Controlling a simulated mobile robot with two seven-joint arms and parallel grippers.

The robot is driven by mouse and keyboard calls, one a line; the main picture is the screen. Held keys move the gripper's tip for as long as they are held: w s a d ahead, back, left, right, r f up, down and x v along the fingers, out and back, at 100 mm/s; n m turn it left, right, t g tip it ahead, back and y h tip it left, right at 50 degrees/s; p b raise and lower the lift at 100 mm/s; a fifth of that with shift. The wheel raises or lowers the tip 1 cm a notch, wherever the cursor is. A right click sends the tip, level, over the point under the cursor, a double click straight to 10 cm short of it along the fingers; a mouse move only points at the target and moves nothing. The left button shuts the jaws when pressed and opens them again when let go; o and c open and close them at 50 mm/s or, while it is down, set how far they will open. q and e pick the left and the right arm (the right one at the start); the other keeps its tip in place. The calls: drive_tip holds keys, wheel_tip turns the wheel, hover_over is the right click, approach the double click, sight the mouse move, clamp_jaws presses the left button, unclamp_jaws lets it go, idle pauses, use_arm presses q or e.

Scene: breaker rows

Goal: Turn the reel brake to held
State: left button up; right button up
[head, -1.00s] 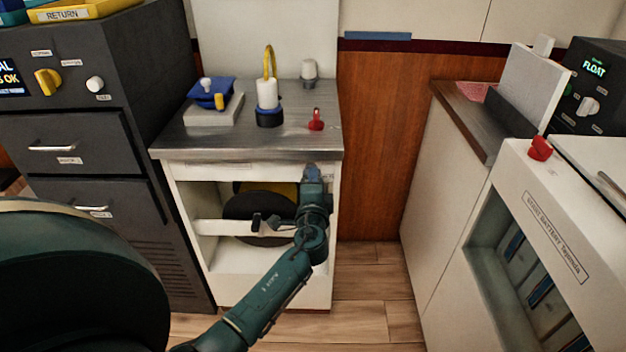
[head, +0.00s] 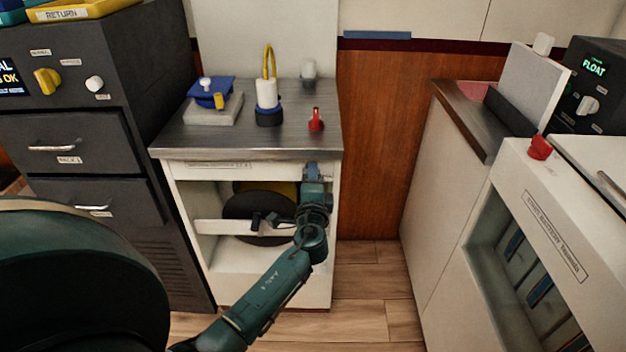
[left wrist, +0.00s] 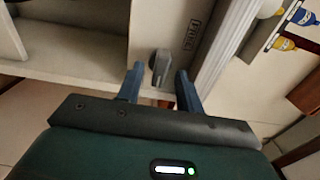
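A dark grey knob (left wrist: 160,66), which looks like the reel brake, sits on the pale cabinet front in the left wrist view. A label beside it seems to read FREE. My left gripper (left wrist: 160,78) is open, with one blue finger on each side of the knob; I cannot tell whether they touch it. In the head view my left gripper (head: 316,168) is at the upper right of the cabinet front, just under the worktop, and hides the knob. A dark reel (head: 255,212) stands in the open bay. My right gripper is not in view.
The metal worktop (head: 225,138) overhangs just above the gripper. It bears a red-handled part (head: 316,121), a white cylinder with a yellow loop (head: 267,95) and a blue-topped block (head: 213,108). A white bar (head: 235,228) crosses the bay. Floor to the right is free.

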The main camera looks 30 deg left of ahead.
use_arm(q)
drive_tip(key=shift+s, duration=0.1)
drive_tip(key=v, duration=1.3)
drive_tip(key=shift+b, duration=0.3)
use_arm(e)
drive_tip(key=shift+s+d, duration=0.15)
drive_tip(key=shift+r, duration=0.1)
